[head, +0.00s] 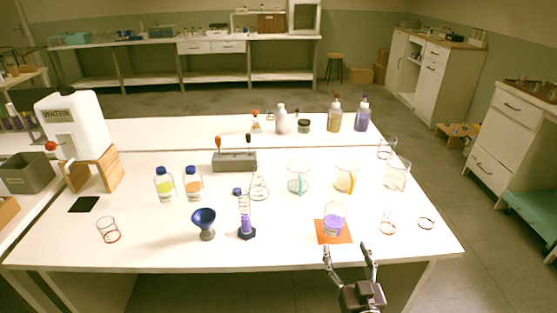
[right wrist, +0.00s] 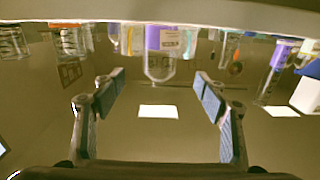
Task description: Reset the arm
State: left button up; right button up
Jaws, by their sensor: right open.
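My right gripper (head: 349,251) is open and empty, in front of the table's near edge at the bottom of the head view. Its two spread fingers (right wrist: 158,82) also show in the right wrist view, with nothing between the pads. A beaker with purple liquid (head: 334,219) stands on an orange mat (head: 331,238) just beyond the gripper, apart from it. In the right wrist view, which looks upside down, a vessel with purple contents (right wrist: 160,40) shows beyond the fingers. My left gripper is not in view.
The white table (head: 290,245) holds a blue funnel (head: 204,219), a graduated cylinder (head: 246,225), two capped bottles, several beakers and a grey rack (head: 234,162). A water container (head: 75,125) stands at left. Open floor (head: 500,270) lies right of the table.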

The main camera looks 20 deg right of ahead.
jog(key=s+a+f+n+g+y, duration=0.1)
jog(key=s+a+f+g, duration=0.1)
jog(key=s+a+g, duration=0.45)
jog(key=s+a+f+n+g+y, duration=0.1)
jog(key=s+f+n+g, duration=0.15)
jog(key=s, duration=0.75)
jog(key=s+a+f+n+g+y, duration=0.1)
jog(key=s+a+f+g+y, duration=0.25)
jog(key=s, duration=0.55)
notch_tip(320, 180, down, 26)
jog(key=s+f+g+h, duration=0.1)
jog(key=s+g+h, duration=0.1)
jog(key=s+g, duration=0.1)
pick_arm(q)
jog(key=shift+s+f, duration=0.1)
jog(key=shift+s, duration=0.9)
pick_arm(e)
jog(key=s+d+f+g, duration=0.1)
jog(key=s+d+f, duration=0.1)
jog(key=s+f, duration=1.3)
jog(key=shift+s, duration=0.85)
